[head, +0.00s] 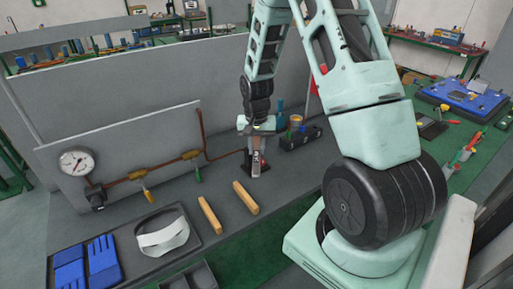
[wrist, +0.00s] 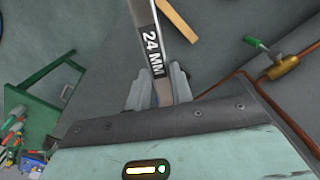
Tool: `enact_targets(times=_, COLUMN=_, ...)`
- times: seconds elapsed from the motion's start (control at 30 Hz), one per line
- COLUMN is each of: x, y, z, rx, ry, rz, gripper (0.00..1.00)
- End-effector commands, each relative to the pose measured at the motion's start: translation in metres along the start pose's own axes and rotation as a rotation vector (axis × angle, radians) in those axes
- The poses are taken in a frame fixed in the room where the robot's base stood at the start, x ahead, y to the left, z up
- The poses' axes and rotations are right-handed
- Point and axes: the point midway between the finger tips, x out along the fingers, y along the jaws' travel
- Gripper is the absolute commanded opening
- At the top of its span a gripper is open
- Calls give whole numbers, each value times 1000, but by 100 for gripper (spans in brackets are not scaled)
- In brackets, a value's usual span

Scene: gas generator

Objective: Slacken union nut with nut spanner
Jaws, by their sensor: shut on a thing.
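My gripper (wrist: 160,92) is shut on a grey metal spanner (wrist: 149,14) marked "24 MM". In the wrist view the spanner's handle runs up out of the top of the picture, so its far end is hidden there. In the head view the gripper (head: 257,140) is over the bench near its back wall, with the spanner (head: 256,160) hanging down below it. I cannot make out the union nut, and I cannot tell whether the spanner touches anything.
A pressure gauge (head: 75,163) and valves with yellow (head: 147,194) and green (head: 198,174) handles are on the panel. Two wooden bars (head: 245,197), a face shield (head: 162,235) and blue gloves (head: 103,259) lie in front. A black tool holder (head: 300,138) stands right of the gripper.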

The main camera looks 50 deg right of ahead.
Motion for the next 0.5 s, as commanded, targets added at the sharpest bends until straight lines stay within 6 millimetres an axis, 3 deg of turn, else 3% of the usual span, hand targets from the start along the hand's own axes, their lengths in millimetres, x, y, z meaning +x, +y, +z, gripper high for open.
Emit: enact_targets(times=0.5, x=0, y=0, z=-20, rx=0, ry=0, rz=0, gripper=0)
